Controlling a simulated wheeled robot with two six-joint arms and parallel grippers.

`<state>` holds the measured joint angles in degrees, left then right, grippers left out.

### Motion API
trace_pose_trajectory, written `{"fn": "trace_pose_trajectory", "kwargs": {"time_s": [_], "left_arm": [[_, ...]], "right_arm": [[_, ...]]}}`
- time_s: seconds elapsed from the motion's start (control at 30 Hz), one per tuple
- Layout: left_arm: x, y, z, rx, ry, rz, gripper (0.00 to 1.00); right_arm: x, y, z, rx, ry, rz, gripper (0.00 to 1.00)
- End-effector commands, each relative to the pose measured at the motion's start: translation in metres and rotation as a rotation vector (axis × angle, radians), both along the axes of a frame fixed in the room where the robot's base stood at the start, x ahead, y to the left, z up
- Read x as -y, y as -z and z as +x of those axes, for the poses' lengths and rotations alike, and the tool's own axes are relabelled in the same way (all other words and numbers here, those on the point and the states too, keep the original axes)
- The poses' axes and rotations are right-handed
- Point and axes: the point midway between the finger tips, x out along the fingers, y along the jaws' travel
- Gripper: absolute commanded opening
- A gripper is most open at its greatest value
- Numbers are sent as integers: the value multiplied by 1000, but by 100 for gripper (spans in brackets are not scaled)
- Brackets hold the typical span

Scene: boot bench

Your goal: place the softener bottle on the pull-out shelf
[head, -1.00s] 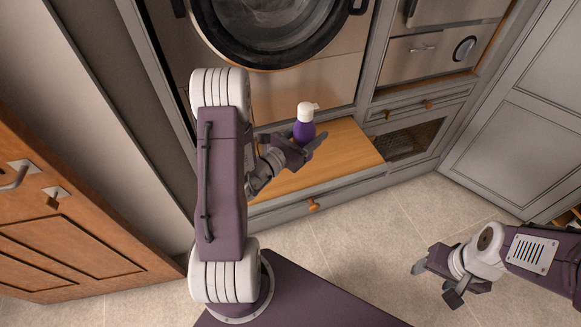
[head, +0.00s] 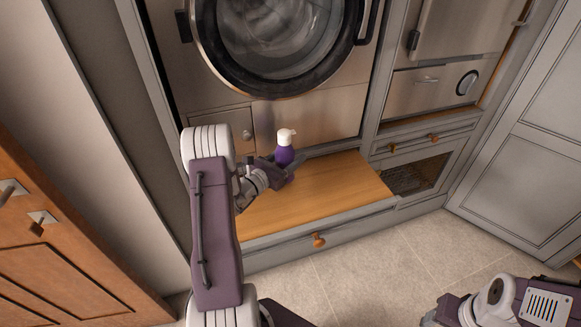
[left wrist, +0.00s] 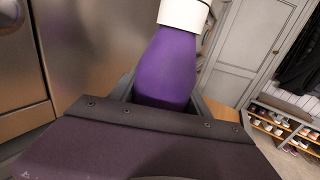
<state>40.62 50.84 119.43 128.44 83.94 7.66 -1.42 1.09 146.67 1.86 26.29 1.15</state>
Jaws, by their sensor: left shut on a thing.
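The softener bottle (head: 285,155) is purple with a white cap and stands upright between the fingers of my left gripper (head: 287,168). My left gripper is shut on it. In the left wrist view the purple body (left wrist: 167,65) fills the middle, with its lower part hidden by the gripper. The pull-out shelf (head: 335,188) is a wooden board below the washing machine, pulled out. The bottle is over the shelf's back left part in the head view; I cannot tell whether its base touches the wood. My right gripper (head: 430,318) is partly cut off at the bottom edge.
The washing machine (head: 285,110) with its round door stands behind the shelf. A drawer front with an orange knob (head: 319,240) is under the shelf. The shelf's right part is bare. A wooden cabinet door (head: 60,250) is at the left.

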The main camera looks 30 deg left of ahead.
Motion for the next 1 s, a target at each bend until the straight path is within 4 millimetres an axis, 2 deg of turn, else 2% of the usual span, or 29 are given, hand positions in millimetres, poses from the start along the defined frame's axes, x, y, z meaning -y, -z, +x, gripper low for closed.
{"fn": "trace_pose_trajectory", "kwargs": {"time_s": [0.23, 0.63, 0.67, 0.73, 1.0], "left_arm": [[0, 37, 0, 1, 0, 0, 0], [0, 43, 0, 2, 0, 2, 0], [0, 44, 0, 0, 0, 1, 58], [1, 43, 0, 0, 0, 1, 77], [1, 42, 0, 0, 0, 0, 77]], "right_arm": [[0, 10, 0, 0, 0, 0, 60], [0, 13, 0, 0, 0, 0, 60], [0, 13, 0, 0, 0, 0, 60], [0, 12, 0, 0, 0, 0, 60], [0, 12, 0, 0, 0, 0, 60]]}}
